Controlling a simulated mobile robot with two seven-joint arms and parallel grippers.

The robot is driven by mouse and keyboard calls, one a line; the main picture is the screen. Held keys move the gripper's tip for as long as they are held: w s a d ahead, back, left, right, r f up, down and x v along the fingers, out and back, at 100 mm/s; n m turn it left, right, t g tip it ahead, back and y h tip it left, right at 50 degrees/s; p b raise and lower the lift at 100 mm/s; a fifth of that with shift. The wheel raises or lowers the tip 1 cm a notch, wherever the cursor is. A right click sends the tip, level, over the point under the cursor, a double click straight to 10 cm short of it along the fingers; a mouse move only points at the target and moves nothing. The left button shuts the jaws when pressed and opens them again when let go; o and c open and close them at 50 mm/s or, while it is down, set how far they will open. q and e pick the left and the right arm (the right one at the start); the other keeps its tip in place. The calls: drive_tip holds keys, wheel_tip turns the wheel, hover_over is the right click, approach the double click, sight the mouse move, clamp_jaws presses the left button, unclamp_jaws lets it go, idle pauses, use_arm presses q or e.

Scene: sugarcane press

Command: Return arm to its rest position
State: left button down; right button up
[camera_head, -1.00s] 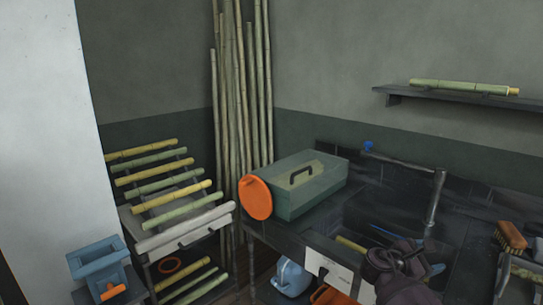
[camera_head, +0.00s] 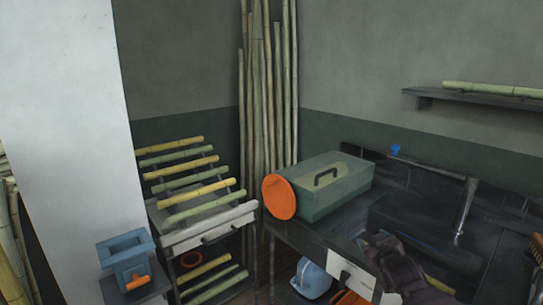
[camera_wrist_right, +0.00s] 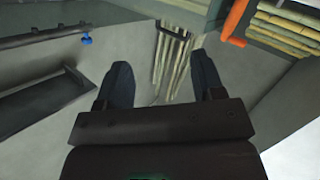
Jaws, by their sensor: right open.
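My right gripper (camera_head: 372,252) and its dark arm show at the bottom right of the head view, in front of the sink counter. In the right wrist view its two dark fingers (camera_wrist_right: 160,85) stand well apart with nothing between them. Tall sugarcane stalks (camera_head: 268,90) lean in the wall corner, and they show beyond the fingers in the wrist view (camera_wrist_right: 172,62). My left gripper is in neither view.
A green box (camera_head: 335,190) with an orange disc (camera_head: 280,197) sits on the dark counter (camera_head: 300,238). A rack with cane pieces (camera_head: 190,180) and a blue device (camera_head: 127,255) stand left. A shelf (camera_head: 480,95) holds one cane. A blue jug (camera_head: 312,278) is below the counter.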

drive_tip(key=s+f+g, duration=0.1)
drive_tip(key=s+f, duration=0.9)
drive_tip(key=s, duration=0.1)
drive_tip(key=s+f+m+g, duration=0.1)
drive_tip(key=s+f, duration=0.1)
drive_tip(key=s, duration=0.9)
drive_tip(key=s+a+f+m+g, duration=0.1)
drive_tip(key=s+f, duration=0.2)
drive_tip(key=s, duration=0.9)
drive_tip(key=s+a+f+m+g, duration=0.1)
drive_tip(key=s+f, duration=0.2)
drive_tip(key=s, duration=0.8)
drive_tip(key=shift+s+f+g+h, duration=0.15)
drive_tip(key=shift+s+g+h, duration=0.15)
